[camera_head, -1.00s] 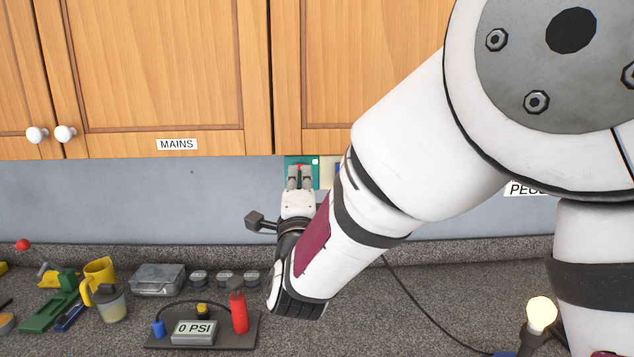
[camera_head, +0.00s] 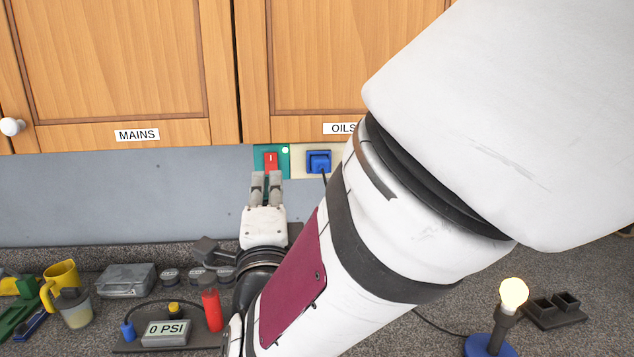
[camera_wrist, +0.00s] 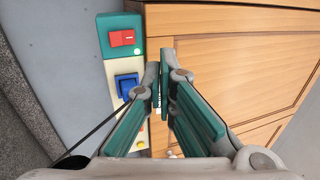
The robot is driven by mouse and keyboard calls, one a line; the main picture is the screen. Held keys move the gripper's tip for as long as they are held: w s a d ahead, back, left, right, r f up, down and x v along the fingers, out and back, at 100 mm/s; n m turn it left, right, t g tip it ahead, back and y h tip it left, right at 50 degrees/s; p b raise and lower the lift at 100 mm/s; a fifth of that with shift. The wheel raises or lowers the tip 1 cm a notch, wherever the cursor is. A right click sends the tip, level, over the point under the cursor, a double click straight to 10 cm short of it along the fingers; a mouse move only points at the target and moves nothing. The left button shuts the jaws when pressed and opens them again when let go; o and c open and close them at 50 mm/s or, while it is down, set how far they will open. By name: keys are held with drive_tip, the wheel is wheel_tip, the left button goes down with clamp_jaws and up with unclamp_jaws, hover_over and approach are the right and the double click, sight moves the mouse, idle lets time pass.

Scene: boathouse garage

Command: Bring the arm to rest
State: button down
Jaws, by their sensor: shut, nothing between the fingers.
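My gripper (camera_head: 266,185) is in front of the blue-grey back wall, its fingers pointing up, just below a red switch (camera_head: 270,162) on a green plate. It also shows in the wrist view (camera_wrist: 164,85), where its fingertips are close together with nothing between them. In the wrist view the red switch (camera_wrist: 122,38) and a blue socket (camera_wrist: 127,86) are left of the fingers, and a wooden cabinet door (camera_wrist: 235,60) is behind and right of them. My arm crosses the right half of the head view and hides part of the counter.
The counter (camera_head: 400,340) holds a 0 PSI gauge board (camera_head: 166,333), a red cylinder (camera_head: 212,310), a yellow mug (camera_head: 62,285), a clear box (camera_head: 126,279) and a lit bulb lamp (camera_head: 513,294). A black holder (camera_head: 553,310) is at right. Cabinets labelled MAINS (camera_head: 137,135) and OILS hang above.

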drive_tip(key=s+d+f+n+g, duration=0.2)
drive_tip(key=d+f+n+g, duration=0.1)
drive_tip(key=d+n+g, duration=0.9)
drive_tip(key=s+d+f+n+g+h, duration=0.1)
drive_tip(key=s+d+f+n+h, duration=0.1)
drive_tip(key=s+d, duration=0.7)
drive_tip(key=s+d+f+n+g+h, duration=0.1)
drive_tip(key=s+d+f, duration=0.3)
drive_tip(key=s+d, duration=0.4)
drive_tip(key=shift+s+d+n+g+h, duration=0.45)
drive_tip(key=shift+g+h, duration=0.15)
drive_tip(key=shift+g, duration=0.2)
drive_tip(key=shift+f, duration=0.1)
